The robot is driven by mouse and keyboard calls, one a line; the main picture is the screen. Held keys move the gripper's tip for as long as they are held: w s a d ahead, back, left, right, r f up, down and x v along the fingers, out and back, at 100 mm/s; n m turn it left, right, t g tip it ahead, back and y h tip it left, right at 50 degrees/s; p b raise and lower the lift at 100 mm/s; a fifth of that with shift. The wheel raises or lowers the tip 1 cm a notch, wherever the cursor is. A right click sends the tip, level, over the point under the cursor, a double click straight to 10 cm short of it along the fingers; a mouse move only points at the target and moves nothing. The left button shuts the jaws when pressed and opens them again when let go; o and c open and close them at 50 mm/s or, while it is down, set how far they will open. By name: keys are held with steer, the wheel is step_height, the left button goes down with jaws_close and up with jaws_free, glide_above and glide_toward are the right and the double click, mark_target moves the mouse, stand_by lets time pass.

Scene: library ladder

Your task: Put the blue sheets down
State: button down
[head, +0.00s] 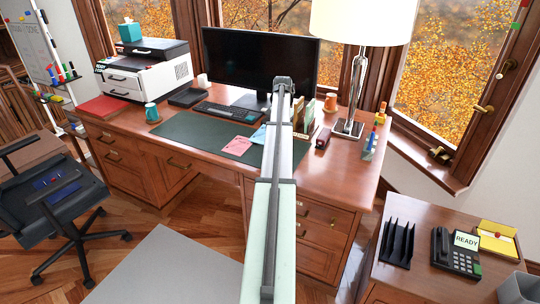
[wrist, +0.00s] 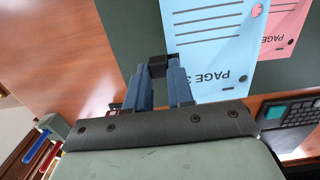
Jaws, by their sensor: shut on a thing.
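The blue sheets (wrist: 212,50) show in the wrist view, printed with lines and "PAGE 3" upside down. In the head view a light blue corner of them (head: 259,134) shows beside my arm, over the green desk mat. My gripper (wrist: 158,70) is shut, with a small dark block between its fingertips at the near left edge of the blue sheets. I take this block for a clip on them. Whether the sheets touch the mat is hard to tell. My arm hides the gripper in the head view.
Pink sheets (head: 237,145) lie on the green desk mat (head: 195,133), close beside the blue ones. A keyboard (head: 221,113), monitor (head: 258,60) and teal mug (head: 151,112) stand around the mat. Upright books and a lamp (head: 352,95) stand to the right. The mat's left part is clear.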

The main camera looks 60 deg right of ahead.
steer(key=shift+f, duration=5)
steer(key=shift+f, duration=0.15)
steer(key=c, duration=1)
jaws_free()
steer(key=r, duration=1.2)
steer(key=shift+d+r, duration=0.15)
steer(key=shift+d, duration=0.15)
